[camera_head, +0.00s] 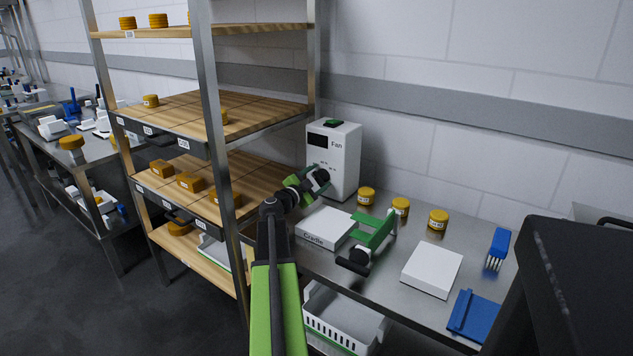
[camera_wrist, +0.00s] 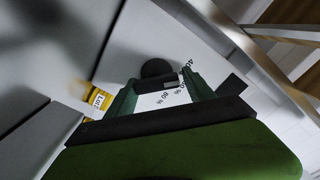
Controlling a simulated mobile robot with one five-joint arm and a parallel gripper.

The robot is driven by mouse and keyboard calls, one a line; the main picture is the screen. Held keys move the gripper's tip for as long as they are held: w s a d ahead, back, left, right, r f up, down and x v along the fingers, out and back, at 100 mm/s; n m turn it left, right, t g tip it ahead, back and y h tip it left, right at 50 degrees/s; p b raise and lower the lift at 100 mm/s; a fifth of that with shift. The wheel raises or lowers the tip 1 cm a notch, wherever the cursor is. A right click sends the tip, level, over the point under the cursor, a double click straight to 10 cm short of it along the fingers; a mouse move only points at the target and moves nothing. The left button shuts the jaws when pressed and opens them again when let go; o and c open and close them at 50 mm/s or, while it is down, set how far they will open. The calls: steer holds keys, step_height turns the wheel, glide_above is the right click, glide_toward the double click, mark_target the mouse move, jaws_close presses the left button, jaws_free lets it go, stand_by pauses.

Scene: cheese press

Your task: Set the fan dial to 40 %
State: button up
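The fan box (camera_head: 345,163), white and labelled "Fan", stands on the steel bench against the wall. My gripper (camera_head: 318,178) is in front of its lower front face and hides the dial in the head view. In the wrist view the black round dial (camera_wrist: 157,68) shows between and just beyond the two dark green fingers of my gripper (camera_wrist: 160,80). The fingers stand apart, with a gap on each side of the dial; I see no clear contact. Percent labels, among them "40 %" and "80 %", show beside the dial. The dial's exact setting cannot be read.
A shelf rack (camera_head: 211,130) with cheeses stands close on the left of the fan box.

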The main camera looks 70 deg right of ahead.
steer(key=o, duration=0.3)
steer(key=shift+a, duration=0.15)
steer(key=v, duration=1.7)
steer(key=shift+a, duration=0.15)
steer(key=shift+f, duration=0.1)
